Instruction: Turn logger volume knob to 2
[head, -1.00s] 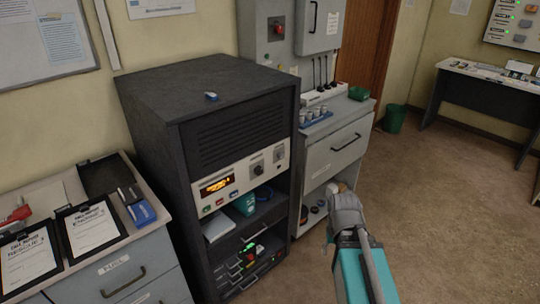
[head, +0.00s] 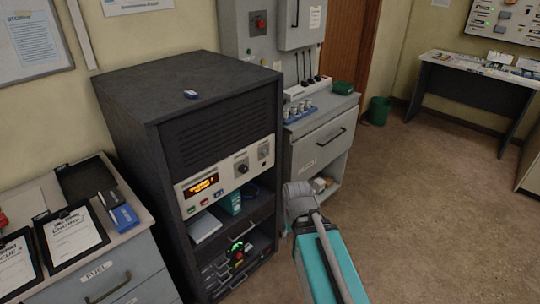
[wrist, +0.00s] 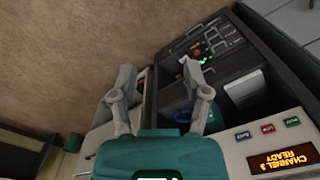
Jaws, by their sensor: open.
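The logger rack (head: 190,90) is a dark cabinet with a light control panel (head: 222,182) on its front. The panel has an amber display (head: 201,185), small coloured buttons and a round black knob (head: 241,168). A smaller control (head: 263,151) sits right of the knob; its labels are too small to read. In the wrist view, upside down, the display (wrist: 276,160) reads "CHANNEL 3 READY"; the knob is not visible there. My gripper (wrist: 158,72) is open and empty, apart from the panel. In the head view my arm is right of the rack; its fingers cannot be made out.
Below the panel are shelves with a teal container (head: 230,202) and a unit with lit buttons (head: 238,250). A grey cabinet (head: 318,145) stands right of the rack, a drawer unit (head: 115,262) left. Open floor (head: 430,200) lies to the right.

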